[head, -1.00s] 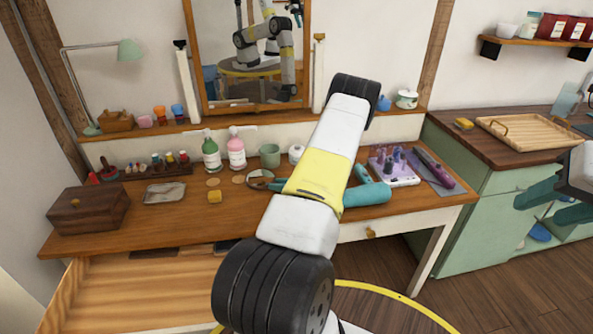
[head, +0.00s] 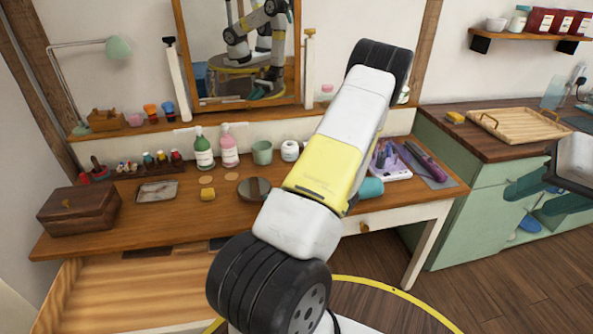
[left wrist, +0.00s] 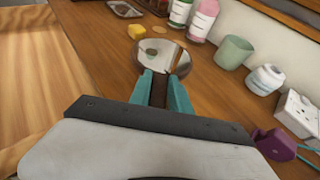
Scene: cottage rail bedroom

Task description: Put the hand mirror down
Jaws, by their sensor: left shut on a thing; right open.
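The hand mirror (head: 254,188) shows as a dark round disc at the middle of the wooden dressing table (head: 150,218), beside my forearm. In the left wrist view its round glass (left wrist: 165,58) points away from me and its brown handle (left wrist: 159,93) is between my teal fingers. My left gripper (left wrist: 163,86) is shut on that handle. In the head view my own arm hides these fingers. The mirror is at or just above the tabletop; I cannot tell whether it touches. My right gripper (head: 540,196) is open and empty at the right edge, in front of the green cabinet.
A yellow block (head: 208,194) sits just left of the mirror. Behind stand a green bottle (head: 203,150), a pink bottle (head: 228,150), a green cup (head: 262,152) and a white jar (head: 290,150). A wooden box (head: 78,210) is at left. A teal object (head: 370,187) is right of my arm.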

